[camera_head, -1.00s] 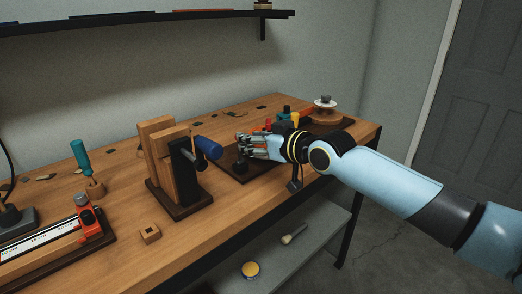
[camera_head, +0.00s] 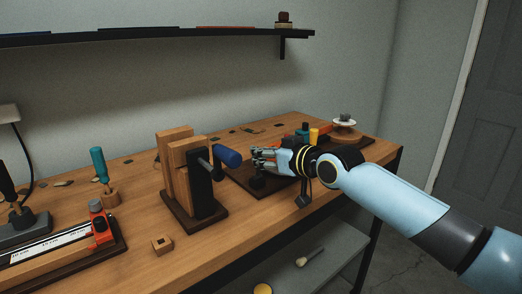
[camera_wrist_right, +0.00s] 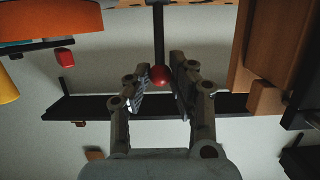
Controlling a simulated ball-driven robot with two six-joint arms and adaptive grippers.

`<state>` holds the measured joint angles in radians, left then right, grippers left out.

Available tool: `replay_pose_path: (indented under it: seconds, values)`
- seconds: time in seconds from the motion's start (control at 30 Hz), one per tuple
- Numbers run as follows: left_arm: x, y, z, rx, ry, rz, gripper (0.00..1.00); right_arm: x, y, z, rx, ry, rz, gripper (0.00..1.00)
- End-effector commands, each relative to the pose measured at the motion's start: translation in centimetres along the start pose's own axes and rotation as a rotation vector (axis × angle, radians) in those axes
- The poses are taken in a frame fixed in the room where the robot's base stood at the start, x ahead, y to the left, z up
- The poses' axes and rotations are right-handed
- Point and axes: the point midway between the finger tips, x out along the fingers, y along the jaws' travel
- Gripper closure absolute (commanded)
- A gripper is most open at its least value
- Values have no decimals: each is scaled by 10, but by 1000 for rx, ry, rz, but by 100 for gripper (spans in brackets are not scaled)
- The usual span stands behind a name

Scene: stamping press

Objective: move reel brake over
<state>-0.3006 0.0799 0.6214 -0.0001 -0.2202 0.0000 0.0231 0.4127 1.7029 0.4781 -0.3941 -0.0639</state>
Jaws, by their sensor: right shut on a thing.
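I take the reel brake to be the black rod (camera_wrist_right: 158,35) with a red ball knob (camera_wrist_right: 160,76) in the right wrist view. The knob lies between the two fingers of my right gripper (camera_wrist_right: 160,82), which is shut on it. In the head view my right gripper (camera_head: 262,158) is over a dark board (camera_head: 238,178), just right of a blue handle (camera_head: 228,157). The fingers hide the knob there. A dark round base (camera_head: 257,178) shows just below the fingers. My left gripper is not in view.
A wooden stand (camera_head: 175,155) with the blue handle is close left of my right gripper. A white disc (camera_head: 344,122) on a round wooden base stands behind my arm. A small wooden block (camera_head: 162,244) lies near the front edge. A shelf (camera_head: 330,250) is below.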

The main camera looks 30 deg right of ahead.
Motion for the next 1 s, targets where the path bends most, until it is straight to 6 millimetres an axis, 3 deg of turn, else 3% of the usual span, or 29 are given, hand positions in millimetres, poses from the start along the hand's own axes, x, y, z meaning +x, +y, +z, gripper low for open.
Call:
replay_pose_path:
  seconds: [1.0]
  values:
    - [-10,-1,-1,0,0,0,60,-25,0,22,1,-9,0,97]
